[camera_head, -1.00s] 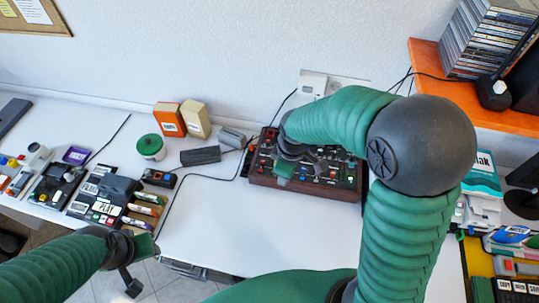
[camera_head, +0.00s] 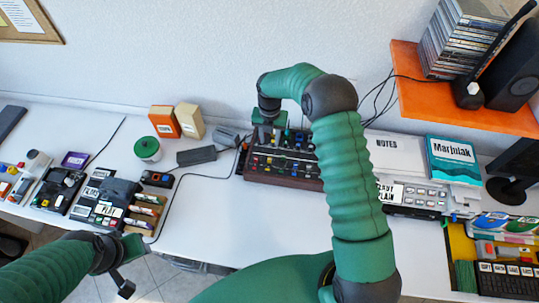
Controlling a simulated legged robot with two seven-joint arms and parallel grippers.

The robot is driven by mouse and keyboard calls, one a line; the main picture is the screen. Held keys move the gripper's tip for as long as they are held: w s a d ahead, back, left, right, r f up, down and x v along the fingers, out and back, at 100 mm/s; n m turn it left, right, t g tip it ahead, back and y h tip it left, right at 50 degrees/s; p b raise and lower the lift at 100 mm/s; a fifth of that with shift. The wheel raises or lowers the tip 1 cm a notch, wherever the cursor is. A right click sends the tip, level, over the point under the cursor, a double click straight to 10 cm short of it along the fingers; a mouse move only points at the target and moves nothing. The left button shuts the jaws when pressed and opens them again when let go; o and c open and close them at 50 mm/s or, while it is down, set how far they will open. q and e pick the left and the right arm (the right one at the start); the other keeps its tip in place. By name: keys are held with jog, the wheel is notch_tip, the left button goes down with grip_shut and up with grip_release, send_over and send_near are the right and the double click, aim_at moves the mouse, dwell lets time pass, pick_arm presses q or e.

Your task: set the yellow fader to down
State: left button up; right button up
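The dark mixer panel (camera_head: 284,181) with a reddish-brown front side stands on the white table near the wall. It carries several small coloured caps: yellow, red, blue and white. Small yellow caps show on its left and middle part; which one is the yellow fader, and its setting, is too small to tell. My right gripper (camera_head: 264,134) points down over the panel's back left part and hides some of it. Its fingers are too small and covered to read, and contact is unclear. My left gripper (camera_head: 130,264) hangs at the table's front edge, away from the panel.
Black adapters (camera_head: 197,155) and cables lie left of the panel. A green-lidded jar (camera_head: 147,149) and orange box (camera_head: 164,121) stand further left. Right are a grey keyed device (camera_head: 408,196), a book (camera_head: 453,160) and an orange shelf (camera_head: 470,118). Table front centre is clear.

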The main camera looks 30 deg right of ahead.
aim_at(270, 158)
notch_tip(270, 158, down, 13)
jog(key=shift+r+p, duration=0.15)
jog(key=shift+p, duration=0.8)
grip_shut()
jog(key=shift+w, duration=0.1)
dwell(0.5)
